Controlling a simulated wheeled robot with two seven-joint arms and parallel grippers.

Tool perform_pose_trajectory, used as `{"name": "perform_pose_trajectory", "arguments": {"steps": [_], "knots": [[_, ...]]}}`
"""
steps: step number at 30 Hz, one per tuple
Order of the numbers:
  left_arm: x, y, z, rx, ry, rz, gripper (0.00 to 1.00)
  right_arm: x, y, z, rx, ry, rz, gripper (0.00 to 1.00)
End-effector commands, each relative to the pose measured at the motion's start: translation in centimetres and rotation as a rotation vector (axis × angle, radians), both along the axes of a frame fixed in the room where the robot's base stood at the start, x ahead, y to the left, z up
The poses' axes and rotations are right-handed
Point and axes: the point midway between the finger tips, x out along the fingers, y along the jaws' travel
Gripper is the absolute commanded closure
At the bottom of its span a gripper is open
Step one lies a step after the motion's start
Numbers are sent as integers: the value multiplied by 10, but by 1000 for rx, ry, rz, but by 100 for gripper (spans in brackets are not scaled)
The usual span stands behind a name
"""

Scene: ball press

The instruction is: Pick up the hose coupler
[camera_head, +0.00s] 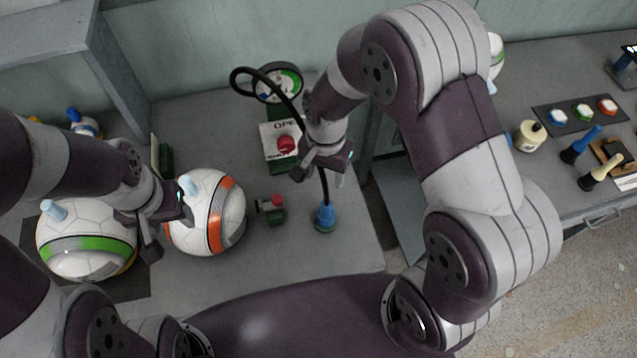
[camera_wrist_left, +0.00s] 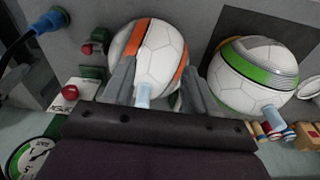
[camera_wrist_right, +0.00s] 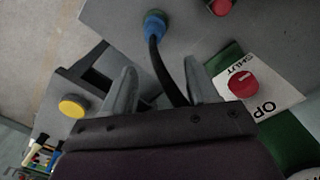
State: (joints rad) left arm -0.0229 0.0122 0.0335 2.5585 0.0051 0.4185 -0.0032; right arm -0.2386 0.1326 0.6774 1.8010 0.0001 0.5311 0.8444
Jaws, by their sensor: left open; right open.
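The hose coupler (camera_head: 325,217) is a blue fitting at the end of a black hose (camera_head: 292,103). It stands on the grey table in front of the gauge, and it also shows at the top of the right wrist view (camera_wrist_right: 155,24). My right gripper (camera_head: 325,165) is open above and behind the coupler, and the hose runs down between its fingers in the right wrist view. Whether the fingers touch the hose I cannot tell. My left gripper (camera_head: 168,222) is open at the orange-striped ball (camera_head: 221,212), with a finger on either side of its pale blue nozzle (camera_wrist_left: 143,92).
A green-striped ball (camera_head: 85,245) sits at the left. A gauge (camera_head: 277,83), a panel with a red knob (camera_head: 286,144) and a small red-knobbed valve (camera_head: 272,206) stand nearby. A right-hand table holds several buttons and tools. The front table surface (camera_head: 310,258) is clear.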

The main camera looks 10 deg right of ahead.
Motion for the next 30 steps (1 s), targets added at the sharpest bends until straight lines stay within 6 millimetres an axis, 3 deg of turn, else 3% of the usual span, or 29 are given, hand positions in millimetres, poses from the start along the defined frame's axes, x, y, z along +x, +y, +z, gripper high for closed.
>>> {"name": "perform_pose_trajectory", "arguments": {"steps": [5, 12, 17, 24, 30], "knots": [[-1, 0, 1, 0, 1, 0, 43, 1, 0, -7, -4, 4, -144, 42], [-1, 0, 10, 0, 1, 0, 43, 0, 0, -58, -4, 3, -147, 42], [0, 0, 14, 0, 1, 0, 43, 0, 0, -76, -4, 3, -146, 42], [0, 0, 27, 0, 1, 0, 43, 1, 1, -118, -4, 1, -146, 42], [0, 0, 27, 0, 1, 0, 43, 2, 2, -125, -2, -2, -146, 42]]}}
